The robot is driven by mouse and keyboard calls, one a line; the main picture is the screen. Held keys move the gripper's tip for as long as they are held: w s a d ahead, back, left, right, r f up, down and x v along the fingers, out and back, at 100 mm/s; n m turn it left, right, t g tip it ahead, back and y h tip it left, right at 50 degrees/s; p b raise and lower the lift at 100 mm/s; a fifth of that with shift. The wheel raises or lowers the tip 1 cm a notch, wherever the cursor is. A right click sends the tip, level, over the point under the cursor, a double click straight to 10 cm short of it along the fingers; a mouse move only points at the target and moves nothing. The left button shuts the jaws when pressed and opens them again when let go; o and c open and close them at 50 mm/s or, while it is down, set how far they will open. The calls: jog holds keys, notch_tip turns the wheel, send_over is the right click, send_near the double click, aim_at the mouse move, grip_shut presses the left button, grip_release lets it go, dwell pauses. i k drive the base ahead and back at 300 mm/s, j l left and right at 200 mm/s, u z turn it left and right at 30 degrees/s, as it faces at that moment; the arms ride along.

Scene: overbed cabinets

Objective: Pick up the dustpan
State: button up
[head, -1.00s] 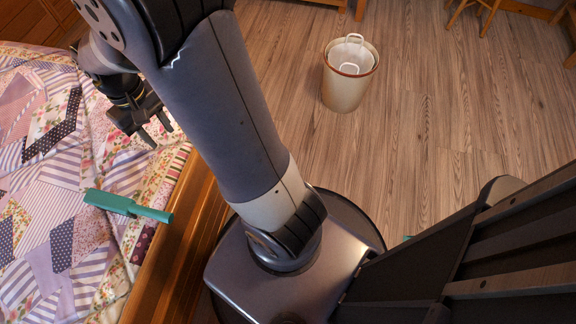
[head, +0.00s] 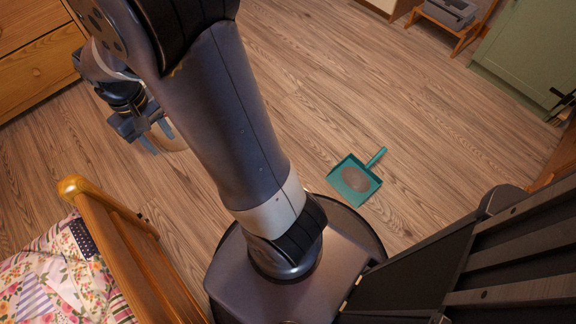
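The dustpan (head: 354,187) is teal with a brownish patch in its pan. It lies on the wooden floor just beyond my base, right of my arm, with its handle pointing up and right. My gripper (head: 156,139) is at the upper left, high above the floor and well away from the dustpan. Its two fingers are apart with nothing seen between them. A round pale brown thing shows partly behind the fingers.
A bed with a wooden footboard (head: 118,250) and patchwork quilt (head: 50,275) is at the lower left. A wooden drawer chest (head: 38,52) is at the upper left. A green cabinet (head: 530,55) and a low wooden stand (head: 445,28) are at the upper right. The middle floor is clear.

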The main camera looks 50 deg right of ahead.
aim_at(354, 180)
jog(key=z, duration=2.85)
jog(key=u, duration=2.35)
jog(key=z, duration=2.35)
jog(key=l, duration=0.3)
jog(key=i+u, duration=0.05)
